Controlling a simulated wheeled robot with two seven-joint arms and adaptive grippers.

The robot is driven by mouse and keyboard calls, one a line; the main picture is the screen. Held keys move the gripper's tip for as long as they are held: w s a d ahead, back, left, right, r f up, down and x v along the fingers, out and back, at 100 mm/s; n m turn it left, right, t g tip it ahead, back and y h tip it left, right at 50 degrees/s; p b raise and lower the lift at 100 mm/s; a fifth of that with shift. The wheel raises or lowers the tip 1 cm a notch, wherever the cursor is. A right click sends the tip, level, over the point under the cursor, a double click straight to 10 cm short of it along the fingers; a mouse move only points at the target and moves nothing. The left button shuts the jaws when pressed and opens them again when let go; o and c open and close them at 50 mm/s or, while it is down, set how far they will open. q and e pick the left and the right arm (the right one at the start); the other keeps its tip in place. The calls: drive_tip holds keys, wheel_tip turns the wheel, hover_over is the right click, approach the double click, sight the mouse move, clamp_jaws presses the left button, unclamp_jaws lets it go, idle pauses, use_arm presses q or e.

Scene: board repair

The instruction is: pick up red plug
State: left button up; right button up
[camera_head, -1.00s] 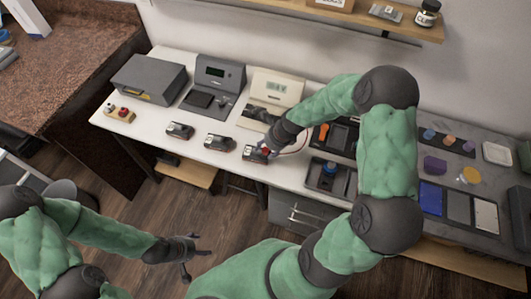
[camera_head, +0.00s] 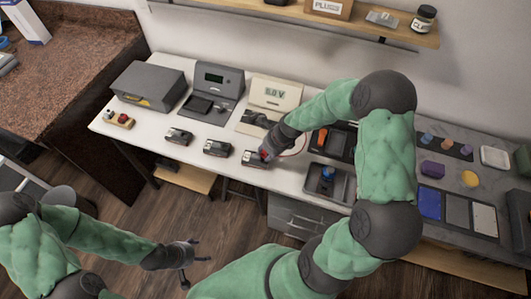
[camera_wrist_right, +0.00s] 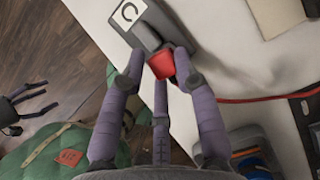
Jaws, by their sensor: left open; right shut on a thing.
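The red plug (camera_wrist_right: 162,64) sits between the fingers of my right gripper (camera_wrist_right: 158,72) in the right wrist view. My right gripper is shut on it, right at the end of a dark grey device marked "C" (camera_wrist_right: 140,22). Whether the plug still touches the device I cannot tell. In the head view my right gripper (camera_head: 267,155) is at the right end of that device (camera_head: 250,158), near the table's front edge. My left gripper (camera_head: 197,264) is open and empty, low over the floor in front of the table.
Two similar dark devices (camera_head: 216,148) (camera_head: 179,136) stand to the left on the white table (camera_head: 150,135). A meter with a display (camera_head: 275,93) is behind. A red cable (camera_wrist_right: 265,98) runs to the right. Trays with parts (camera_head: 329,180) lie on the right.

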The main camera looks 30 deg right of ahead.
wheel_tip(320, 180, up, 3)
drive_tip(key=shift+f+p, duration=0.1)
drive_tip(key=shift+p, duration=0.6)
drive_tip(key=s+a+r+p, duration=0.5)
drive_tip(key=s+a+r, duration=0.4)
drive_tip(key=s, duration=0.2)
drive_tip(key=shift+w+d, duration=0.1)
drive_tip(key=shift+w, duration=0.05)
